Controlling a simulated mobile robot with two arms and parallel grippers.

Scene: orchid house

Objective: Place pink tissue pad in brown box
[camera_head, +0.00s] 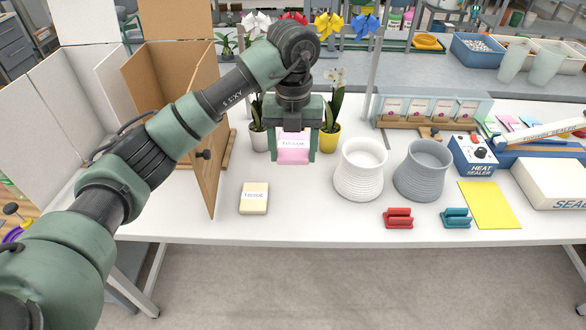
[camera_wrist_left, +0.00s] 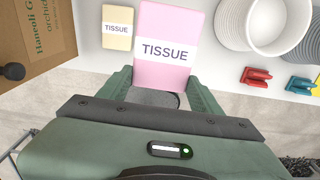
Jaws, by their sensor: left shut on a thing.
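The pink tissue pad (camera_head: 293,150) is held between the fingers of my left gripper (camera_head: 293,157), above the white table. It also shows in the left wrist view (camera_wrist_left: 168,45), with its "TISSUE" label facing the camera and the left gripper's fingers (camera_wrist_left: 160,90) on either side. The brown box (camera_head: 170,80) stands at the left of the table in the head view, with a panel and a dark knob facing right. Part of it shows at the upper left of the wrist view (camera_wrist_left: 45,35). My forearm covers part of the box in the head view. My right gripper is not in view.
A cream tissue pad (camera_head: 254,198) lies on the table right of the box. A white pot (camera_head: 360,168) and a grey pot (camera_head: 421,169) stand right of the gripper. Red (camera_head: 398,218) and teal (camera_head: 456,217) clips lie near the front edge. Potted orchids stand behind.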

